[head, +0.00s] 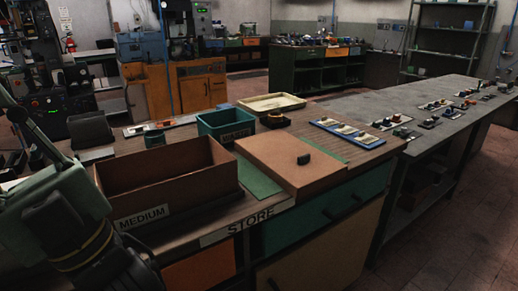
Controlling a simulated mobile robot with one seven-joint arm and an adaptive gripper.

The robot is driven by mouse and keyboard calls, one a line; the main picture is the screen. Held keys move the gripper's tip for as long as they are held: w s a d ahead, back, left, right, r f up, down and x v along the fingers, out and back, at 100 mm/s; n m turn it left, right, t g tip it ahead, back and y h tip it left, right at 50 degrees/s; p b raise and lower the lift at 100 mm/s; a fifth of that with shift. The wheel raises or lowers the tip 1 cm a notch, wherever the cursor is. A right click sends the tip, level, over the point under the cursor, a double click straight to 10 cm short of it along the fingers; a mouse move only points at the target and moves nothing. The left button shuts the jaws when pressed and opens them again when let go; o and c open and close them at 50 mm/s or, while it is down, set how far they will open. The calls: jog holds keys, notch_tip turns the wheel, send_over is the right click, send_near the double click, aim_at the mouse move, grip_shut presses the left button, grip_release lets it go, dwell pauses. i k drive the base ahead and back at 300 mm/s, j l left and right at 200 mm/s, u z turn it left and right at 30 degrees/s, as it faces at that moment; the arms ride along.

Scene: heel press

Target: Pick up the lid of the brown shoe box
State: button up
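The lid (282,170) is a flat brown panel with a small dark green block-like handle (304,159) on top. It lies flat on the bench, right of the box. The brown shoe box (150,205) stands open on the bench with a white "MEDIUM" label on its front; its inside looks empty. My arm, green and black with a yellowish ring, fills the lower left corner in front of the box's left side. The fingers of my gripper do not show in this view. The lid is unobstructed and apart from my arm.
A green bin (226,123) and a cream tray (271,104) stand behind the lid. A blue tray (347,133) with small parts lies behind its right end. A green mat (256,181) shows between box and lid. A long grey table (430,104) extends right.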

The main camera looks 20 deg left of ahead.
aim_at(301, 169)
jog(key=i+l+u, duration=0.15)
jog(key=l+u, duration=0.15)
jog(key=i+l+u, duration=0.1)
jog(key=l+u, duration=0.45)
jog(key=l, duration=0.15)
jog(key=i+l+u, duration=0.15)
jog(key=i+l, duration=0.2)
jog(key=i+l+u, duration=0.2)
jog(key=l, duration=0.25)
jog(key=i, duration=0.1)
